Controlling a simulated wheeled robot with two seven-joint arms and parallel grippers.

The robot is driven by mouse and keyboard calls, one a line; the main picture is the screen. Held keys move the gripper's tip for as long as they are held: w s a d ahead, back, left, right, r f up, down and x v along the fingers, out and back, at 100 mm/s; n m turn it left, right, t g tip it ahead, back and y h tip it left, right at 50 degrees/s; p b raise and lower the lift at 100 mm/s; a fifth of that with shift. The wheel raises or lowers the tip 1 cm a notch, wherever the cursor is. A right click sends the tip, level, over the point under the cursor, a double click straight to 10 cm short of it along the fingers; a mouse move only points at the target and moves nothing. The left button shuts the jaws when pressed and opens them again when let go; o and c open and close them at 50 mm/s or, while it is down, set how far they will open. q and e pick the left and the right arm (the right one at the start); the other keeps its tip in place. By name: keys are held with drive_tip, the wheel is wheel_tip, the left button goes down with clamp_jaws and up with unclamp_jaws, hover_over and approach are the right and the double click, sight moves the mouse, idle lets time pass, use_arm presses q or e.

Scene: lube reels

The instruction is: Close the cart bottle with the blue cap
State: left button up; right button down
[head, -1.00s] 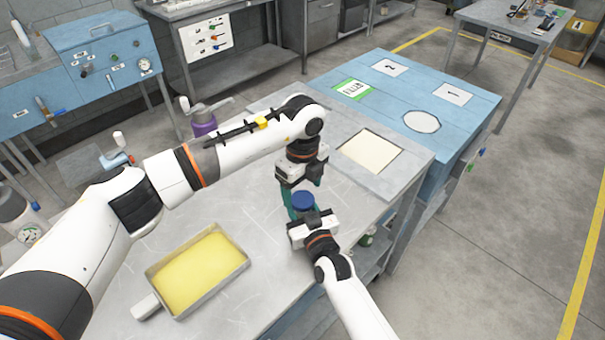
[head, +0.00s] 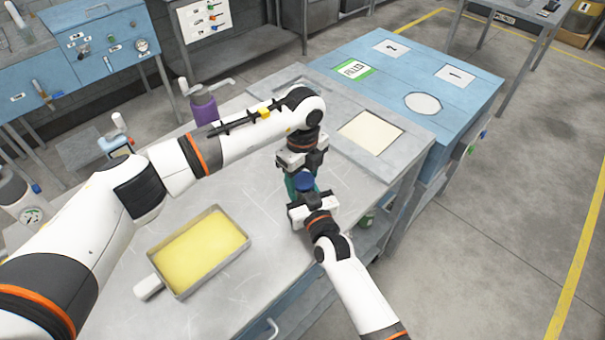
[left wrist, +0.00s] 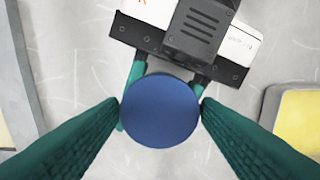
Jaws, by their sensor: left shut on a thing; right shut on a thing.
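The round blue cap (head: 304,181) is between the teal fingers of my left gripper (head: 302,176), which comes down from above. In the left wrist view the blue cap (left wrist: 160,110) is seen from the top, with a fingertip at each side. My right gripper (head: 305,195) is just below and in front of the cap, shut on the cart bottle. The bottle itself is hidden under the cap and behind the grippers. I cannot tell how far the cap is seated. In the left wrist view the right gripper's body (left wrist: 195,40) and teal fingers reach under the cap.
A tray of yellow liquid (head: 160,258) lies on the grey metal table (head: 240,305), left of the grippers. A purple bottle (head: 204,108) stands behind my left arm. A blue cabinet (head: 395,85) with a "FILLED" label and numbered plates is at the back right.

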use_arm(q)
drive_tip(key=m, duration=0.4)
drive_tip(key=shift+m, duration=0.3)
drive_tip(key=m, duration=1.5)
drive_tip(key=o, duration=0.9)
drive_tip(key=shift+o, duration=0.9)
drive_tip(key=shift+s+d, duration=0.1)
